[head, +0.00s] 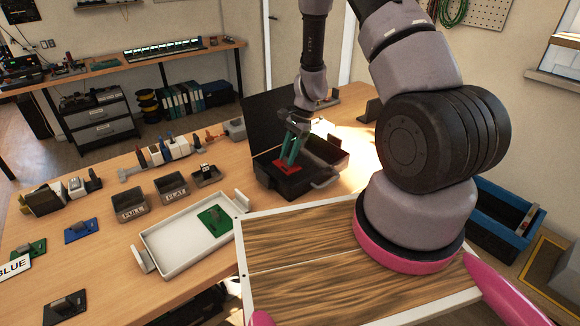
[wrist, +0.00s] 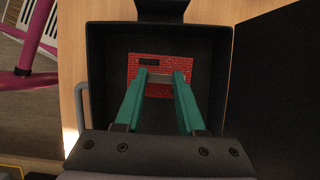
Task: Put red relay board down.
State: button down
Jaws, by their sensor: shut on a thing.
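The red relay board (head: 287,167) is inside the open black case (head: 318,183) on the wooden workbench. In the wrist view the red board (wrist: 158,66) lies over the case floor, inside the case walls (wrist: 97,75). My gripper (head: 289,160) reaches down into the case, and its green fingers are shut on the board. In the wrist view my gripper (wrist: 160,79) has a fingertip on each side of a grey part on the board. I cannot tell whether the board touches the case floor.
A white tray (head: 163,266) with a green board (head: 214,220) stands left of the case. Small bins labelled FULL (head: 130,207) and FLAT (head: 173,190) stand behind the tray. A blue board (head: 82,230) lies farther left. The case lid (head: 262,118) stands open at the case's back.

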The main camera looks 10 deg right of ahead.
aim_at(281, 164)
jog(key=shift+f, duration=2.2)
jog(key=c, duration=0.5)
grip_release()
jog(key=shift+f, duration=0.1)
